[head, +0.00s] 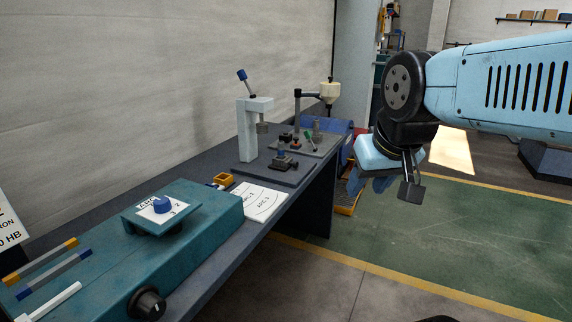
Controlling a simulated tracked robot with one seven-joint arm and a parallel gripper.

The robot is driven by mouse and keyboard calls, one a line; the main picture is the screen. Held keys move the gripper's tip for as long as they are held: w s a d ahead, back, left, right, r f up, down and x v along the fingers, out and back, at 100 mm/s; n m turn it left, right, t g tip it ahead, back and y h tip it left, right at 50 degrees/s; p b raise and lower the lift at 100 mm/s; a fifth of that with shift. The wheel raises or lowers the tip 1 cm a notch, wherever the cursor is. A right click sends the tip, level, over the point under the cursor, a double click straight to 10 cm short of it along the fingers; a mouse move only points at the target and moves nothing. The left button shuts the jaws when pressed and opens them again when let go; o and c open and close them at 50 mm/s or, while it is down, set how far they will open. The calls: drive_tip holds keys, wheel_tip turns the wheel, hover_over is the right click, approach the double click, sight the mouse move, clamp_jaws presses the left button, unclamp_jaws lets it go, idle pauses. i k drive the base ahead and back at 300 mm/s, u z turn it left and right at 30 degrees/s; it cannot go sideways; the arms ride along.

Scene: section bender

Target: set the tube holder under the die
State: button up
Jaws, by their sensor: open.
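A grey press (249,130) with a blue-tipped lever stands on a dark base plate on the bench. A small grey block, which looks like the die (262,128), hangs under its arm. My gripper (369,184) is open, pointing down past the right edge of the bench. It is well away from the block, and nothing shows between its fingers.
A teal machine (215,205) with a blue knob fills the near bench.

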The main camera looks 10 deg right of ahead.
sight(284, 166)
drive_tip(key=i, duration=0.9)
drive_tip(key=z, duration=0.05)
